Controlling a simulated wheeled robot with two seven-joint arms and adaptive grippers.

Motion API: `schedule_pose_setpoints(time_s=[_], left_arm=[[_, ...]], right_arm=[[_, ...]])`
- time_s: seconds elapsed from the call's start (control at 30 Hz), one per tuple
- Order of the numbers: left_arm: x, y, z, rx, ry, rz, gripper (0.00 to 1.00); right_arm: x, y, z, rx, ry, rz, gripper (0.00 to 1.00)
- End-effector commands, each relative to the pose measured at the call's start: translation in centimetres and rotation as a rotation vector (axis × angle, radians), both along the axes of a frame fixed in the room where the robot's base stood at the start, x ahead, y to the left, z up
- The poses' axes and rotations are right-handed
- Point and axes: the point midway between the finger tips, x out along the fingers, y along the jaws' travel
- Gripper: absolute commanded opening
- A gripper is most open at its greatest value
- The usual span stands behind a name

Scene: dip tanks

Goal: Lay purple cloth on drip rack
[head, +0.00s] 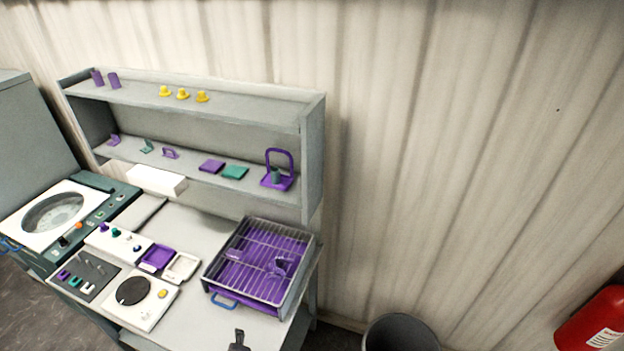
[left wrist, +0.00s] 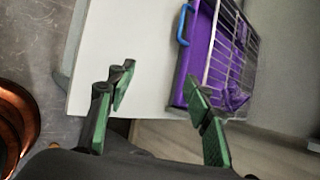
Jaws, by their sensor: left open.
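A flat purple square (head: 211,166), which looks like folded cloth, lies on the lower shelf beside a similar teal one (head: 235,172). The drip rack (head: 212,275) is a wire grid over a purple tray with a blue handle, at the right of the bench. It also shows in the left wrist view (left wrist: 194,62). Small purple shapes (head: 282,265) sit on its grid; I cannot tell what they are. My left gripper (left wrist: 158,115) is open and empty, beside the bench corner and the rack. A dark tip of it seems to show at the head view's bottom edge. My right gripper is not in view.
A shelf unit (head: 313,150) stands behind the rack. A purple stand (head: 280,182) is on its lower shelf, right of the cloths. Control panels and small trays (head: 157,257) fill the bench's left. A bin (head: 400,335) and red extinguisher (head: 592,320) are at right.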

Motion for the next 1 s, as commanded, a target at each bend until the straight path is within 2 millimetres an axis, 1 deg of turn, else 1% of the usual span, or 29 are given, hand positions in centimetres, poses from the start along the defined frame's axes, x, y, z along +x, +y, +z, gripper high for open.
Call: schedule_pose_setpoints(time_s=[0.03, 0.07, 0.1, 0.2, 0.3, 0.5, 0.8, 0.83, 0.9, 1.0], left_arm=[[-1.5, 1.5, -0.7, -0.102, 0.008, 0.115, 0.47], [-2.4, 2.4, -1.1, -0.171, 0.010, 0.195, 0.47], [-3.7, 3.6, -1.6, -0.267, 0.013, 0.310, 0.47], [-7.0, 6.1, -2.6, -0.486, 0.012, 0.598, 0.47], [-9.7, 7.8, -3.0, -0.644, 0.005, 0.827, 0.47], [-13.4, 9.8, -3.2, -0.842, -0.016, 1.152, 0.47], [-17.8, 11.6, -2.7, -1.031, -0.050, 1.518, 0.47], [-18.0, 11.7, -2.9, -1.043, -0.052, 1.544, 0.47], [-17.3, 11.5, -5.5, -1.034, -0.041, 1.535, 0.47], [-16.8, 11.5, -8.4, -1.028, -0.032, 1.535, 0.47]], right_arm=[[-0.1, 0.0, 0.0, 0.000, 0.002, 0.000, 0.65], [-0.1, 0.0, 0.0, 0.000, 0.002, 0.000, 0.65], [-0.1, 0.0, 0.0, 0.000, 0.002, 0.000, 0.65], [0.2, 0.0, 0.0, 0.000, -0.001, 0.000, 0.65], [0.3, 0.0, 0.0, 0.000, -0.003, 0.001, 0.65], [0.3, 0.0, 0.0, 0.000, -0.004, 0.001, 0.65], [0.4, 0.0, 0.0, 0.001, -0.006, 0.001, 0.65], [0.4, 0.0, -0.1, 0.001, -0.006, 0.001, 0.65], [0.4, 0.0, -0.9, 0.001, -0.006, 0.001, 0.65], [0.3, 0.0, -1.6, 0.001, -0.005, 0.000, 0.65]])
